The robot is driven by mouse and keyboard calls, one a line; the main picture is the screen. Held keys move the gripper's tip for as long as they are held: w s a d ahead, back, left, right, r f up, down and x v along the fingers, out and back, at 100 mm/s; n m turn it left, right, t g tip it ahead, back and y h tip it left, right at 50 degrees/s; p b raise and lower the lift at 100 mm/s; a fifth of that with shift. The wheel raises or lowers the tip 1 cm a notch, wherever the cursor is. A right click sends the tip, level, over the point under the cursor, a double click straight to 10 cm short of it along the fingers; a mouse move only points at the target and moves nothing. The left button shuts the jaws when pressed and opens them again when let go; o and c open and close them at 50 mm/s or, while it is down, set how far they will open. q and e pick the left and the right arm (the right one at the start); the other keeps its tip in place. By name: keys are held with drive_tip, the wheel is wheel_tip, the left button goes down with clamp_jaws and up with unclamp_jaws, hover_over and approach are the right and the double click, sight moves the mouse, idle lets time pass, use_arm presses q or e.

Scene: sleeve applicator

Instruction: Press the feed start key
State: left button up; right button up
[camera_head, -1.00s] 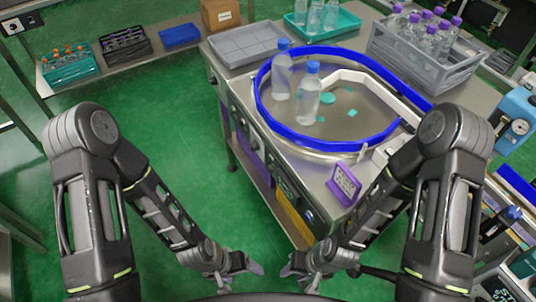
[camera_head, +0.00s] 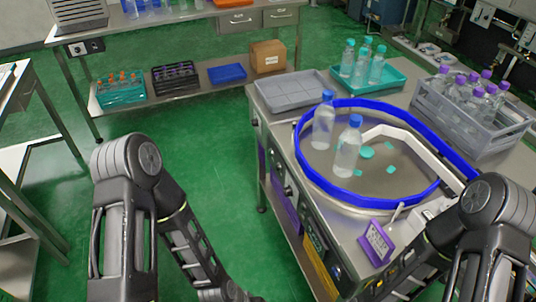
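The feed machine is a steel table (camera_head: 268,115) with a round turntable inside a blue guide rail (camera_head: 305,160). Two clear bottles with blue caps, one at the rear left (camera_head: 323,127) and one nearer (camera_head: 347,152), stand on the turntable. The machine's front side panel (camera_head: 313,240) carries small dark controls, too small and oblique to read; I cannot pick out the feed start key. My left forearm runs down to the bottom edge, left of the machine. My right forearm crosses the machine's near right corner. Both gripper fingertips are out of the picture.
A purple sign (camera_head: 377,243) stands on the machine's near corner. A grey tray (camera_head: 291,91), teal tray (camera_head: 396,80) and grey crate of purple-capped bottles (camera_head: 463,128) are behind. A cardboard box (camera_head: 268,57) sits on the rear shelf. Green floor (camera_head: 190,140) left of the machine is clear.

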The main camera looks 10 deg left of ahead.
use_arm(q)
clamp_jaws()
idle(0.7)
idle(0.8)
